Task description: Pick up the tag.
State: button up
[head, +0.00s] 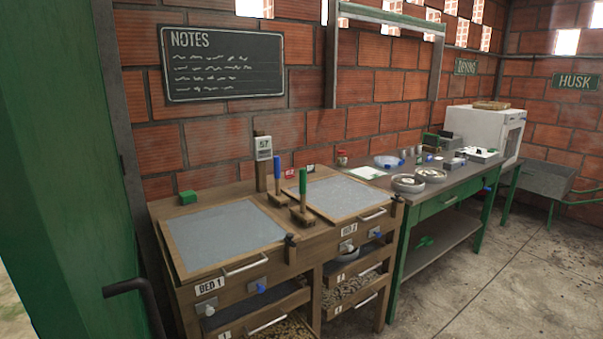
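I cannot pick out the tag for certain. A small red piece (290,173) and a small red-and-white piece (311,168) sit at the back of the wooden bench, behind the grey panel of bed 2 (345,196). They are too small to read. White label plates marked BED 1 (210,286) and BED 2 (349,230) are on the bench front. My gripper is not in view.
Blue-handled (277,172) and green-handled (303,183) tools stand between the panels. A green block (188,197) lies at the back left. A green table (440,205) with bowls and a white machine (483,128) stands right. Concrete floor (480,275) is open in front.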

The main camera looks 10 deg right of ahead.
aim_at(289, 173)
jog(key=i+z, duration=0.35)
jog(key=i+j+z, duration=0.15)
jog(key=z, duration=0.2)
jog(key=i+j+z, duration=0.15)
jog(key=z, duration=0.2)
jog(key=i+z, duration=0.3)
jog(key=i, duration=0.45)
jog(key=i+u, duration=0.3)
jog(key=u, duration=0.15)
jog(key=i+l+u, duration=0.25)
jog(key=u, duration=0.25)
jog(key=i+l+u, duration=0.3)
jog(key=u, duration=0.15)
jog(key=i+l+u, duration=0.2)
jog(key=l+u, duration=0.15)
jog(key=u, duration=0.15)
